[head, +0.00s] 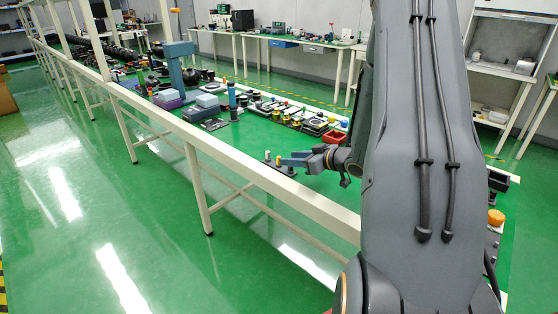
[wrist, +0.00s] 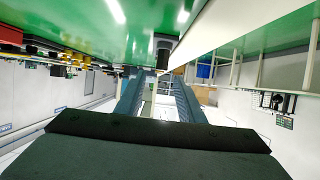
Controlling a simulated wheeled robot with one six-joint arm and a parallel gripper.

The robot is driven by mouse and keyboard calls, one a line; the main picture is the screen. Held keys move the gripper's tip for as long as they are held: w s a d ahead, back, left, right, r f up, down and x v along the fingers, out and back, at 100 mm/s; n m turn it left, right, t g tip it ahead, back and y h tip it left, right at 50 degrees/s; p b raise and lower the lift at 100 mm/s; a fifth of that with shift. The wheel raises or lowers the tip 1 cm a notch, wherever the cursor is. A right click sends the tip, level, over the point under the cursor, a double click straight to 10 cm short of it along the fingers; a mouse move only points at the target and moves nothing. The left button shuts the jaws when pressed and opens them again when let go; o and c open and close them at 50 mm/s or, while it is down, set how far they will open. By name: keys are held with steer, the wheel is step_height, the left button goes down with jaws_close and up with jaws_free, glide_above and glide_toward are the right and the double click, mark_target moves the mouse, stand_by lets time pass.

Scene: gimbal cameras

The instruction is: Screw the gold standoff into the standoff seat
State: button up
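My gripper (head: 283,160) reaches left over the long workbench in the head view, with its blue fingers level and low above the green top. In the wrist view the two fingers (wrist: 158,78) stand apart with a gap between them, and I see nothing held there. A small plate with short pegs (head: 280,168) lies by the fingertips. A dark upright post (wrist: 163,54) shows just beyond the fingertips in the wrist view. I cannot tell for sure which small part is the gold standoff or the standoff seat.
A red tray (head: 334,137) sits behind my gripper. Several small parts and yellow-topped pieces (head: 300,112) line the bench further back. A blue column (head: 182,68) stands at the left. The bench's pale front rail (head: 240,161) runs close in front of my gripper.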

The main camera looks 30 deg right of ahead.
mark_target(279, 157)
steer(key=p+x, duration=0.1)
steer(key=x, duration=0.6)
steer(key=shift+w, duration=0.1)
jaws_close()
